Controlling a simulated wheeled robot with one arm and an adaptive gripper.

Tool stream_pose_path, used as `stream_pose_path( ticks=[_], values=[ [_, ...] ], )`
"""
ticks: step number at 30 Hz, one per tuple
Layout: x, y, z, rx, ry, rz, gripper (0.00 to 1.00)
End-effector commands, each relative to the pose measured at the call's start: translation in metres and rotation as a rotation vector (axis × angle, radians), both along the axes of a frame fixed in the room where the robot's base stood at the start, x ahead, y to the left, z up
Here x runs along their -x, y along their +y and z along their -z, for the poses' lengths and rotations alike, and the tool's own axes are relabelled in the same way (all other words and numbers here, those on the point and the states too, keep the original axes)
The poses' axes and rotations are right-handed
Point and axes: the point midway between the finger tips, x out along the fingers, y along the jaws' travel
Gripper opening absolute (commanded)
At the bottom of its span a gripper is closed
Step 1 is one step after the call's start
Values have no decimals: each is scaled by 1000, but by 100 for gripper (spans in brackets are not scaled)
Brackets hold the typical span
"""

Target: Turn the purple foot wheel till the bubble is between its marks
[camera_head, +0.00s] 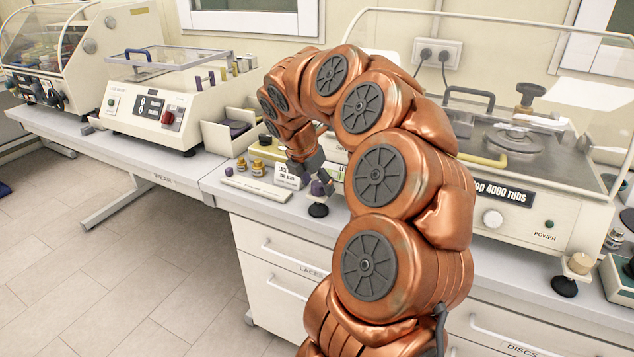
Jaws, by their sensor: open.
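The purple foot wheel (317,188) sits above a black foot pad on the bench, at the front left corner of the rubbing machine (480,215). My gripper (316,183) points down at this wheel with its dark fingers open. The fingers are close around or beside the wheel; I cannot tell whether they touch it. No bubble or marks can be made out, and my copper arm covers much of the machine's left part.
Small amber-coloured jars (257,167), a sign card (287,178) and a flat pale bar (257,188) lie left of my gripper. A white tester (170,100) stands farther left.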

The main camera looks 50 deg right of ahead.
Motion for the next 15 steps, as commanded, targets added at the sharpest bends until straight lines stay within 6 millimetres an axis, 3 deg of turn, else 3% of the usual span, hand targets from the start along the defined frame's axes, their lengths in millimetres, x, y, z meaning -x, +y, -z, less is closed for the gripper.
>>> stream_pose_path(
  ticks=[8,15],
  values=[
    [0,-1,1,0,0,1,64],
    [0,-1,1,0,0,1,40]
  ],
)
